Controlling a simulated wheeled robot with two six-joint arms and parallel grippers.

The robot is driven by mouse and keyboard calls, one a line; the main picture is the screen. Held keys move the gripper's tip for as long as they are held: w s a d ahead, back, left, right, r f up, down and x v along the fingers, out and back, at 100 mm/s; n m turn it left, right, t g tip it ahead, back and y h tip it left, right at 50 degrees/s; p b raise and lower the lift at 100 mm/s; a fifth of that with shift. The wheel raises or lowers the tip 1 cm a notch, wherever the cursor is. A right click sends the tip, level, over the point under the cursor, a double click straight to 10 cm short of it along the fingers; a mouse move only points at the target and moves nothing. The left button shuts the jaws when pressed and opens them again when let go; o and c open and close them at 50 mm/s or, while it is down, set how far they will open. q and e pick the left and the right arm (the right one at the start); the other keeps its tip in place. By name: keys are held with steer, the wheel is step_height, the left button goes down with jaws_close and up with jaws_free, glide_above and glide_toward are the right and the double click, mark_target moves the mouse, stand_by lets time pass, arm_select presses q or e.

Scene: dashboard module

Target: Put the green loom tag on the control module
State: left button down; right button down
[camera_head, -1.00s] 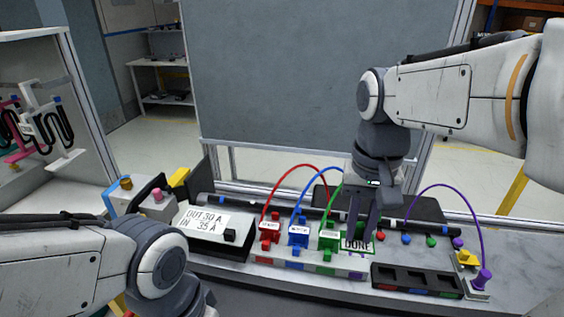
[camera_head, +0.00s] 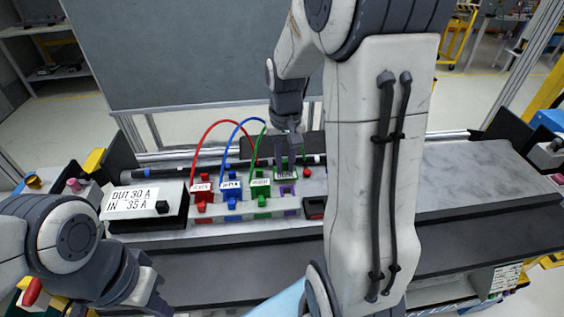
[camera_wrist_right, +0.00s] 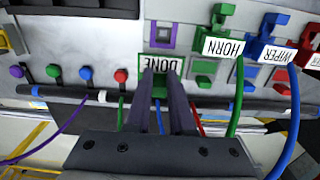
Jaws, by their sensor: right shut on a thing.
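The green loom tag (camera_head: 284,174) reads DONE and sits just right of the green connector. It shows upside down in the right wrist view (camera_wrist_right: 162,64). My right gripper (camera_wrist_right: 161,80) is shut on it; in the head view the gripper (camera_head: 291,140) comes down from above. The tag is close to the purple socket (camera_wrist_right: 161,35); whether it touches the surface I cannot tell. A black box (camera_head: 144,222) with a current label stands at left, and a grey strip holds red, blue and green connectors; neither is marked as the control module. My left gripper's fingertips are not clearly visible at bottom left.
Red, blue and green cables (camera_head: 207,130) arch behind the connectors. Small coloured knobs (camera_wrist_right: 86,73) and a purple cable (camera_wrist_right: 60,143) lie beside the tag in the wrist view. My right arm hides the bench right of the tag; bare bench (camera_head: 470,175) shows farther right.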

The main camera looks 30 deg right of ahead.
steer(key=shift+f, duration=0.7)
steer(key=shift+f, duration=0.2)
steer(key=c, duration=0.8)
jaws_free()
steer(key=shift+r, duration=0.1)
